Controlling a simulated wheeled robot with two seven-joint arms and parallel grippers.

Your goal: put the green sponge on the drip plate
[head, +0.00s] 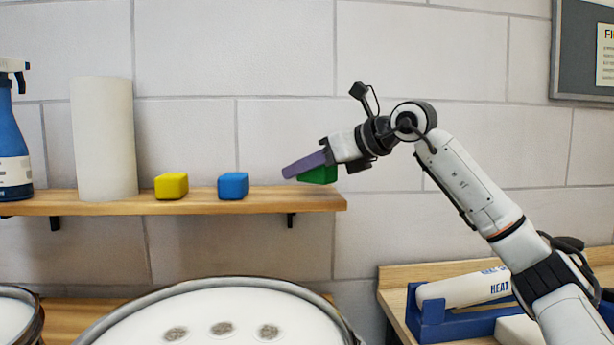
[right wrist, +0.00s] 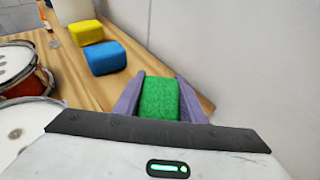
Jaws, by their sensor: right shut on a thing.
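The green sponge (head: 320,175) is at the right end of the wooden wall shelf in the head view. My right gripper (head: 306,166) is shut on it, with a purple finger on each side. The sponge also shows between both fingers in the right wrist view (right wrist: 160,99). Its lower edge appears at or slightly above the shelf top; I cannot tell whether it touches. I cannot make out a drip plate in either view. My left gripper is out of view.
The shelf (head: 262,205) holds a blue block (head: 233,186), a yellow block (head: 171,186), a white roll (head: 104,140) and a blue spray bottle (head: 14,140). A large drum (head: 215,310) stands below. A blue holder (head: 440,325) with a white tube (head: 462,288) is lower right.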

